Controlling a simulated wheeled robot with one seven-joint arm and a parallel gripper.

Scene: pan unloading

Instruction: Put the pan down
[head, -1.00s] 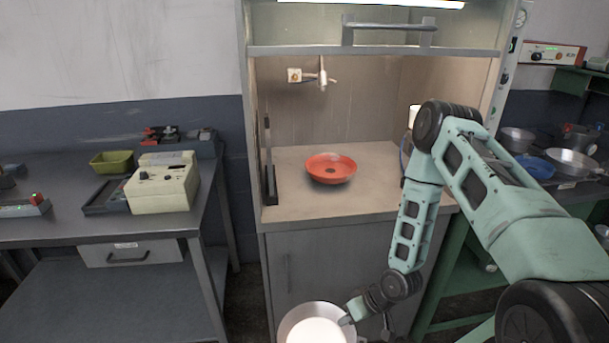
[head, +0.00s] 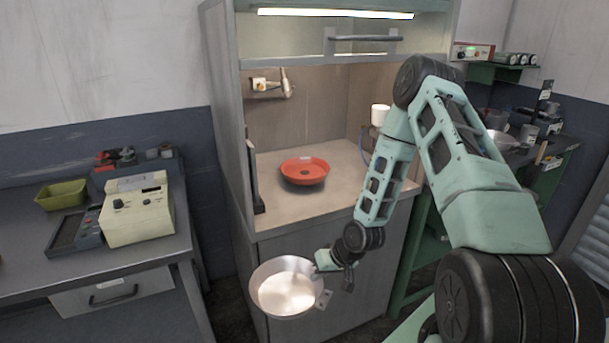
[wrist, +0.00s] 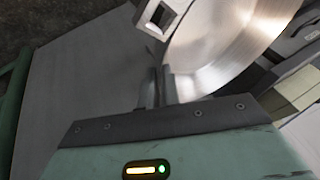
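The metal pan (head: 284,290) is in the air in front of the grey cabinet of the fume hood, tilted so its inside faces the head camera. My gripper (head: 320,262) is at the pan's right rim and holds it there. In the wrist view the fingers (wrist: 166,88) are shut on the edge of the pan (wrist: 235,45), and a short lug with a hole stands out from the pan beside them. The head view hides most of the fingers. The pan's inside looks empty.
The fume hood worktop (head: 325,199) bears a red-orange bowl (head: 305,171) near its middle, with bare surface around it. A white container (head: 380,115) stands at its right. The left bench (head: 175,240) carries a cream instrument (head: 137,208) and a yellow-green tray (head: 62,194).

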